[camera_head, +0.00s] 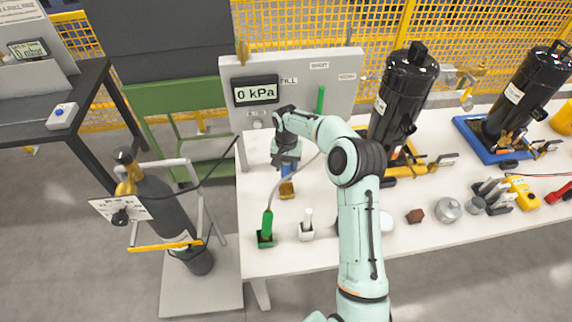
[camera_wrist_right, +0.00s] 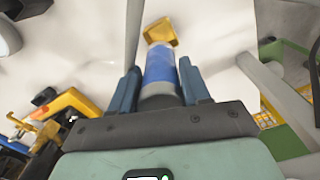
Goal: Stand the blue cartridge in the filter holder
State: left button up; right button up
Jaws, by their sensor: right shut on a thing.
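The blue cartridge (camera_wrist_right: 160,66) is between the fingers of my right gripper (camera_wrist_right: 160,85), with a grey end nearest the palm. In the head view the cartridge (camera_head: 285,169) shows as a small blue patch under my right gripper (camera_head: 286,160), which points down over the table. The brass-yellow filter holder (camera_head: 287,189) is on the white table just below the cartridge. In the wrist view the holder (camera_wrist_right: 161,31) is right beyond the cartridge's far end. I cannot tell whether they touch or the cartridge is inside it. My left gripper is out of view.
A gauge panel (camera_head: 290,85) stands behind. Black compressors (camera_head: 403,95) and small parts fill the right. A grey cylinder (camera_head: 160,205) stands left of the table.

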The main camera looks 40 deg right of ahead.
aim_at(286, 181)
jog(key=shift+f+b, duration=0.35)
jog(key=shift+f, duration=1.3)
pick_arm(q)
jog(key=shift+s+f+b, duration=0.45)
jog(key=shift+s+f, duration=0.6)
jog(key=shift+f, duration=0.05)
pick_arm(e)
jog(key=shift+f, duration=2.95)
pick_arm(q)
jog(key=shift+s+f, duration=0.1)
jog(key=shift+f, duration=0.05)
pick_arm(e)
jog(key=shift+f, duration=0.6)
jog(key=o, duration=1.2)
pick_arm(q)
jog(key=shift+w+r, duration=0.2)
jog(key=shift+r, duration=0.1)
pick_arm(e)
notch_tip(286, 181, up, 13)
jog(key=shift+r, duration=0.2)
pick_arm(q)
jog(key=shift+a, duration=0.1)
